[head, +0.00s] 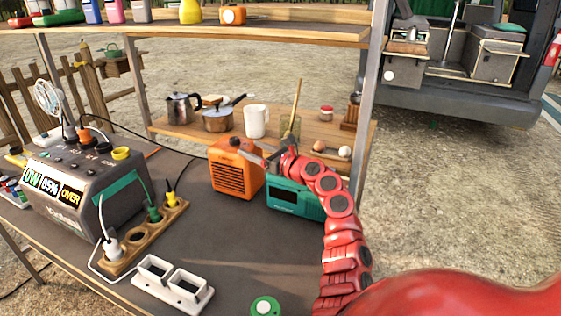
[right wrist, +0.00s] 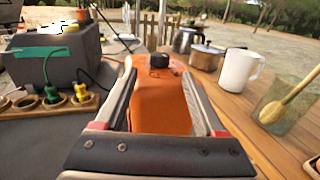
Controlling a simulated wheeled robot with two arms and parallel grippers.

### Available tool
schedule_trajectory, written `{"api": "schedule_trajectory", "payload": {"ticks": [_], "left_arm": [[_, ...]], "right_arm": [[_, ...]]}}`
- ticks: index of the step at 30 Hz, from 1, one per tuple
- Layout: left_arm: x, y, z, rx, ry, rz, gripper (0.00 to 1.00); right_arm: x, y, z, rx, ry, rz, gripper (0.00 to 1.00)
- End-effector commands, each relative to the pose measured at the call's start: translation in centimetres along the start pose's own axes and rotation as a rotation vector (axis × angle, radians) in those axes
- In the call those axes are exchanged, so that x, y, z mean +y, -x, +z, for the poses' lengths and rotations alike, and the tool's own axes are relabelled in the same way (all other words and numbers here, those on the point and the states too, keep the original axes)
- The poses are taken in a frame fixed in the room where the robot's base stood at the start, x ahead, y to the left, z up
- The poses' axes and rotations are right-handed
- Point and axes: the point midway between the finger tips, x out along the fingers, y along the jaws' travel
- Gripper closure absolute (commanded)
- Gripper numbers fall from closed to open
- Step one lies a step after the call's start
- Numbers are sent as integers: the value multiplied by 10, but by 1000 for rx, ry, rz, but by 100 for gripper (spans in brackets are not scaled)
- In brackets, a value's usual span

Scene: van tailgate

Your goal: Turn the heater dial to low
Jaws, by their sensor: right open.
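The orange heater (head: 237,172) stands on the dark table, its slatted grille facing the front. Its black dial (head: 234,142) sits on top; the dial also shows in the right wrist view (right wrist: 160,60). My right gripper (head: 247,147) reaches over the teal box from the right and is at the heater's top. In the right wrist view the open fingers (right wrist: 157,68) lie left and right of the dial, with nothing clamped between them. I cannot tell whether a finger touches the dial. Its setting marks are not readable. My left gripper is not in view.
A teal box (head: 295,201) stands right beside the heater, under my right arm. A grey power station (head: 82,185) and a wooden socket strip (head: 150,238) are at left. A kettle (head: 183,108), pan (head: 218,120) and white mug (head: 255,121) stand on the shelf behind.

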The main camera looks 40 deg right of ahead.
Motion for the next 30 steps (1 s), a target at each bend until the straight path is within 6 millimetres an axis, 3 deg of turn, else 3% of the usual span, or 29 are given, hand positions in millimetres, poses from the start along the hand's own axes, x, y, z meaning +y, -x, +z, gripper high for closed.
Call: {"api": "schedule_trajectory", "payload": {"ticks": [6, 12, 18, 30], "left_arm": [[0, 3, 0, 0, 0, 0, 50], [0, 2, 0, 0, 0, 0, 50], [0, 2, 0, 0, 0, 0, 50], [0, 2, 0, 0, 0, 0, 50]], "right_arm": [[-2, 58, -4, 6, 2, -4, 29], [0, 96, -1, 2, 1, 0, 29], [0, 112, -1, 1, -1, 0, 29], [0, 113, -1, 0, -1, 1, 29]]}}
